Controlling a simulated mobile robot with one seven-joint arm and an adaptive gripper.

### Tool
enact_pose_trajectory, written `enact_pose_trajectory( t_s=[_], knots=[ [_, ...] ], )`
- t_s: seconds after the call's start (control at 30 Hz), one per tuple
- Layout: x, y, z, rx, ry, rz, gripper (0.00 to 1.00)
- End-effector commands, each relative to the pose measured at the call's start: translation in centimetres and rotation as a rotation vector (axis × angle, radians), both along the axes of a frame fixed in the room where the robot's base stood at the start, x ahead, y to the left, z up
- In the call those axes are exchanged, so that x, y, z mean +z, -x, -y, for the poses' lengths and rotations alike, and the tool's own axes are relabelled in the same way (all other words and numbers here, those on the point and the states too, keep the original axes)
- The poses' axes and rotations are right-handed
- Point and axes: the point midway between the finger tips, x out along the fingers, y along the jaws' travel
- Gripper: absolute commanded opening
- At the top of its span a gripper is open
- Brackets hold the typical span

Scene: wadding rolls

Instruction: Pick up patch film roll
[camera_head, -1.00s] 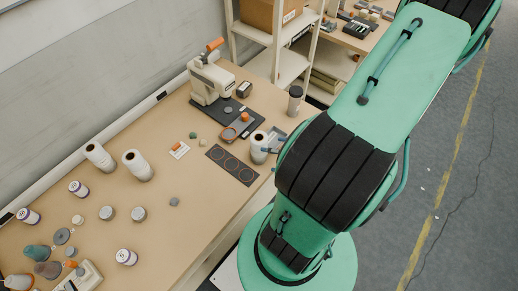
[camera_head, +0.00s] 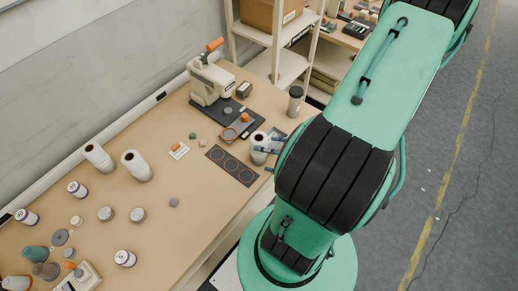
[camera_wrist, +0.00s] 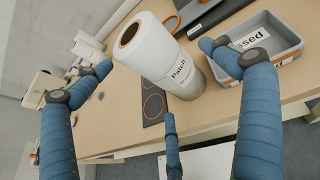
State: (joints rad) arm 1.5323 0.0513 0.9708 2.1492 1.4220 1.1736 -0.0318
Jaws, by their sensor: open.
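The patch film roll is a white roll with a brown core and a "Patch" label (camera_wrist: 160,52). In the wrist view it stands in the middle, leaning in the picture, between the spread blue fingers of my gripper (camera_wrist: 155,80). One finger is at its left, one at its right and a third lower in front. The gripper is open, and I see no clear finger contact. In the head view the roll (camera_head: 259,147) stands on the table near the right edge. My gripper's fingertips (camera_head: 265,150) overlap its right side, and my arm hides the rest of the hand.
A grey tray (camera_wrist: 291,61) with a partly hidden label stands right of the roll. A dark strip with orange rings (camera_head: 231,166) lies at left. A press (camera_head: 211,78) and dark cup (camera_head: 295,99) stand behind. Two white rolls (camera_head: 137,165) (camera_head: 98,156) are farther left.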

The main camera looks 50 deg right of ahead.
Motion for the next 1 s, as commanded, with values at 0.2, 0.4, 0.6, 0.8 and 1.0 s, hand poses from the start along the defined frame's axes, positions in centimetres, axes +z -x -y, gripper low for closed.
enact_pose_trajectory(
  t_s=[0.2,0.4,0.6,0.8,1.0],
  knots=[
    [-0.8,-1.4,-0.4,0.003,0.001,0.000,0.96],
    [-1.5,-2.9,-0.8,0.003,0.001,0.000,0.96],
    [-1.9,-3.9,-1.0,0.001,0.000,0.000,0.96],
    [-1.9,-4.2,-1.0,0.000,0.000,0.000,0.96],
    [-1.9,-4.2,-1.0,0.000,0.000,0.000,0.96]
  ],
)
